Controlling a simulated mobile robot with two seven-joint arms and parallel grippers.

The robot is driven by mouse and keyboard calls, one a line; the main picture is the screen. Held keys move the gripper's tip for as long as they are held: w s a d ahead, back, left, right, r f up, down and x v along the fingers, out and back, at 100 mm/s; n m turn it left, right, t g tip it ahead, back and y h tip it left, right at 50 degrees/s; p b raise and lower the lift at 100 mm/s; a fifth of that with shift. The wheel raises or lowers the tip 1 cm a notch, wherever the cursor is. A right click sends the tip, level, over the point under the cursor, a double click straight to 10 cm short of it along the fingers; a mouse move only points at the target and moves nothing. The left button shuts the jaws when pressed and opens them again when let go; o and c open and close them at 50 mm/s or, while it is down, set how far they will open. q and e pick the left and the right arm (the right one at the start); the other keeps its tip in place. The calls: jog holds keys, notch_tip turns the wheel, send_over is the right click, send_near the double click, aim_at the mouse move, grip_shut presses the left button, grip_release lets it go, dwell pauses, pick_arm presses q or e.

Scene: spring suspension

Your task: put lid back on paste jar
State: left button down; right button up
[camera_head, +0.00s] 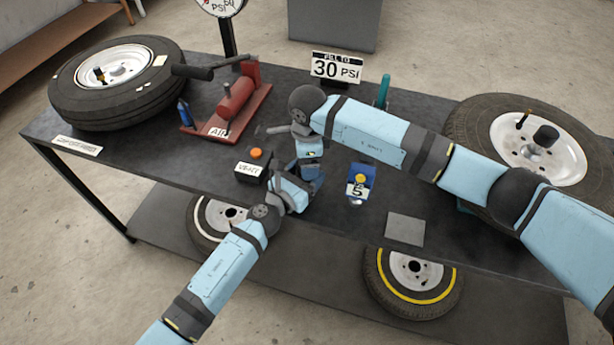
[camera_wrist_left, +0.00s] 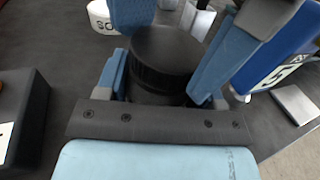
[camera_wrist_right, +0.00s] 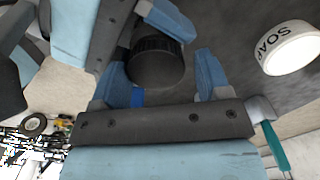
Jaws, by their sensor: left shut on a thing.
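A black round paste jar (camera_wrist_left: 152,98) with a ribbed black lid (camera_wrist_left: 165,48) on its top stands between the fingers of my left gripper (camera_wrist_left: 165,82), which is shut on it. The ribbed black round piece also shows in the right wrist view (camera_wrist_right: 157,66). There it lies between the fingers of my right gripper (camera_wrist_right: 162,72), with a gap beside one finger, so that gripper looks open. In the head view both grippers meet mid-table and hide the jar. I cannot tell whether the lid is fully seated.
A white soap container (camera_wrist_right: 291,48) is close by. A black labelled box (camera_head: 251,171), an orange button (camera_head: 256,153) and a blue item marked 5 (camera_head: 361,182) lie near the grippers. A red air pump (camera_head: 237,100) and two tyres (camera_head: 115,85) (camera_head: 525,145) stand farther out. A grey square (camera_head: 405,229) is bare.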

jog(key=shift+s+a, duration=0.15)
jog(key=shift+s, duration=0.1)
jog(key=shift+r, duration=2.3)
jog(key=shift+w, duration=0.1)
jog(key=shift+c, duration=0.4)
jog(key=shift+r+n, duration=0.2)
jog(key=shift+n, duration=0.6)
jog(key=n, duration=0.2)
jog(key=r+n, duration=0.1)
jog(key=n, duration=0.2)
jog(key=shift+w+r+n, duration=0.1)
jog(key=shift+r+n, duration=0.15)
jog(key=shift+n, duration=0.05)
jog(key=n, duration=0.2)
jog(key=r+n, duration=0.1)
jog(key=n, duration=0.2)
jog(key=shift+r+n, duration=0.25)
jog(key=shift+n, duration=0.15)
